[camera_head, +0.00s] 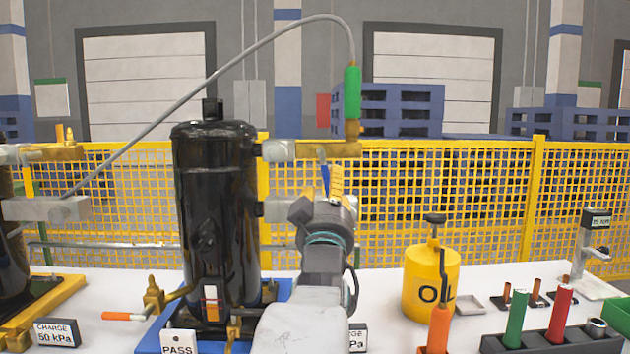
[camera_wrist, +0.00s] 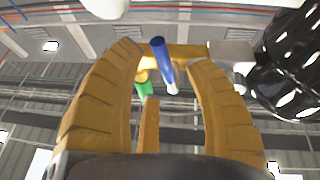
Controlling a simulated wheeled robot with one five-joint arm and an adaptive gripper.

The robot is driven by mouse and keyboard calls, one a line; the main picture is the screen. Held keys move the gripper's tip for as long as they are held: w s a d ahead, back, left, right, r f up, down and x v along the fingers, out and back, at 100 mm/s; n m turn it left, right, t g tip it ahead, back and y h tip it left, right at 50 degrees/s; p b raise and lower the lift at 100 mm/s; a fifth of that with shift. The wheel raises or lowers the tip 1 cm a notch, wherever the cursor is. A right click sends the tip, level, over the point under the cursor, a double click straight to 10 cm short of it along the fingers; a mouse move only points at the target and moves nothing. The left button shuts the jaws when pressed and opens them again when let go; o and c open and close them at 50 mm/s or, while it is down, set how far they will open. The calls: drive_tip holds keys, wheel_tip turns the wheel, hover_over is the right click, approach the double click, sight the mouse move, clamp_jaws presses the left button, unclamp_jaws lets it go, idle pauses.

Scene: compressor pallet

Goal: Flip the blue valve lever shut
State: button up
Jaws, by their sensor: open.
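The blue valve lever (camera_head: 325,178) hangs down from the brass valve (camera_head: 325,149) at the right of the black compressor (camera_head: 215,220). Its upper part is bare metal. My gripper (camera_head: 337,180) is just below the brass valve, beside the lever; its far finger is hidden in the head view. In the wrist view my gripper (camera_wrist: 162,58) is open, with ribbed yellow fingers spread wide. The blue lever (camera_wrist: 162,60) shows between them, in front of the brass pipe (camera_wrist: 188,51). I cannot tell whether a finger touches it.
A green hose fitting (camera_head: 352,92) stands on the brass valve's right end, with a grey hose (camera_head: 225,65) arching left. A yellow oil can (camera_head: 430,280) and a dark rack (camera_head: 550,340) with green and red handles stand at right. A yellow mesh fence (camera_head: 480,190) is behind.

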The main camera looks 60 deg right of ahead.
drive_tip(key=shift+x, duration=1.7)
drive_tip(key=shift+o, duration=0.3)
